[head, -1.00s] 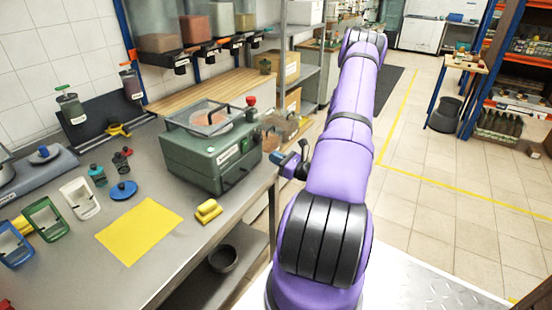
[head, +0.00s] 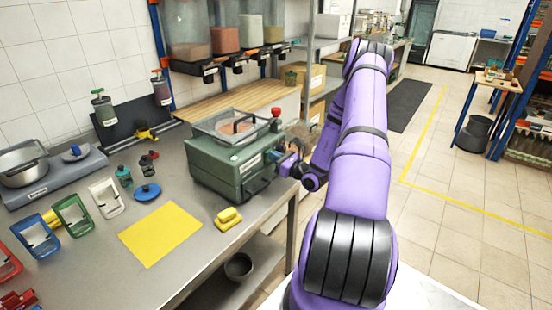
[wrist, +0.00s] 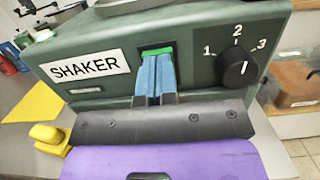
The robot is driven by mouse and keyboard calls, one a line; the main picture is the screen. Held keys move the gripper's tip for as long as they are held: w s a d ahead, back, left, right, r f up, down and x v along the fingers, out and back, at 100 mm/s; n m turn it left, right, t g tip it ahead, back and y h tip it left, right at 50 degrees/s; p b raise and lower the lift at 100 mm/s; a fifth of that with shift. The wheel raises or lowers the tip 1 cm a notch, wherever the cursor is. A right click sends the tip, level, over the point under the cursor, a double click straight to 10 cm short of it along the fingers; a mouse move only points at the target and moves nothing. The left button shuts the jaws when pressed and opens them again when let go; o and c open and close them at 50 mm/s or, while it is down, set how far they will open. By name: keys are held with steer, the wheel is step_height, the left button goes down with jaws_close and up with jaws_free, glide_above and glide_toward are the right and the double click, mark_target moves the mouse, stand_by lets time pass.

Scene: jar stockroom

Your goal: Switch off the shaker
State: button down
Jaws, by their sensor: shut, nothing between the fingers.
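The shaker (head: 215,168) is a dark green box on the steel bench, with a clear-lidded tray on top. In the wrist view its front panel carries a SHAKER label (wrist: 90,66), a bright green switch (wrist: 157,50) and a black dial (wrist: 238,68) marked 1, 2, 3. My gripper (wrist: 157,64) is shut and empty. Its blue fingertips are right at the green switch and hide most of it; I cannot tell whether they touch it. In the head view my gripper (head: 280,160) is at the shaker's front side.
A yellow sheet (head: 160,234) and a yellow block (head: 228,218) lie on the bench before the shaker. A red knob (head: 276,112) stands at the shaker's top corner. Coloured frames, including a green one (head: 72,216), stand at the left.

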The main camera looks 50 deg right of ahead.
steer(key=shift+w+r+g, duration=0.55)
steer(key=shift+w+g, duration=0.05)
steer(key=shift+g, duration=0.6)
